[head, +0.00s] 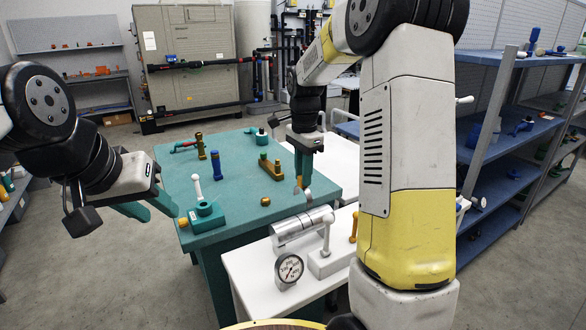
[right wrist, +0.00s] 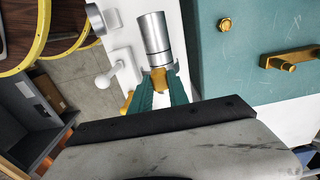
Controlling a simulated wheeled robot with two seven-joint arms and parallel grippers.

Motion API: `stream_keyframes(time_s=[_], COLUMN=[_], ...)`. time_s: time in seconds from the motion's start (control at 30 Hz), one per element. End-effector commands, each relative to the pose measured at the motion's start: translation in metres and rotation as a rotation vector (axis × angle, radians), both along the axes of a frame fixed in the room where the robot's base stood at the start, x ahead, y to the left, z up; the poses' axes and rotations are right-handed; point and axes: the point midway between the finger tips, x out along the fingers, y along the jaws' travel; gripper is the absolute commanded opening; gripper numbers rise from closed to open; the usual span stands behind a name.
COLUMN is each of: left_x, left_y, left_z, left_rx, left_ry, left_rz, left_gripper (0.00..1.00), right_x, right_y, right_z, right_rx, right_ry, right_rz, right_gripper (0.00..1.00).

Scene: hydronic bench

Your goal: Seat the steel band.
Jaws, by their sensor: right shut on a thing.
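A shiny steel cylinder (head: 303,226) lies on the white bench top; it also shows in the right wrist view (right wrist: 153,32). My right gripper (head: 303,184) is above the bench, just beyond the cylinder. It is shut on a brass-coloured tab (right wrist: 159,78). A small curved grey piece (head: 308,196) hangs below its fingertips; it looks like the steel band, seen nearly edge-on. In the right wrist view the band overlaps the cylinder's near end, so I cannot tell whether they touch. My left gripper (head: 163,216) is open and empty beside the teal table's left edge.
A round gauge (head: 289,269) and a white fixture with an upright lever (head: 327,238) stand close to the cylinder. The teal table (head: 240,190) carries brass and blue fittings and a green socket block (head: 203,216). Blue shelves (head: 520,125) stand at the right.

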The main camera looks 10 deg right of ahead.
Motion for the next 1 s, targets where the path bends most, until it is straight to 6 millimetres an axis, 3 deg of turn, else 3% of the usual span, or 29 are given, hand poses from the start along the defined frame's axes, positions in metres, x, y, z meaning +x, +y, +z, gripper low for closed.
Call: stream_keyframes(time_s=[0.27,0.7,1.0], left_x=[0.000,0.000,0.000], left_y=[0.000,0.000,0.000], left_z=[0.000,0.000,0.000], left_rx=[0.000,0.000,0.000], left_ry=[0.000,0.001,0.000], left_rz=[0.000,0.000,0.000], left_gripper=[0.36,0.36,0.36], right_x=[0.000,0.000,0.000], right_y=[0.000,0.000,0.000], right_z=[-0.005,-0.041,-0.045], right_rx=[0.000,0.000,0.000], right_ry=[0.001,0.000,-0.001], right_rz=[-0.001,0.000,0.000], right_gripper=[0.00,0.00,0.00])
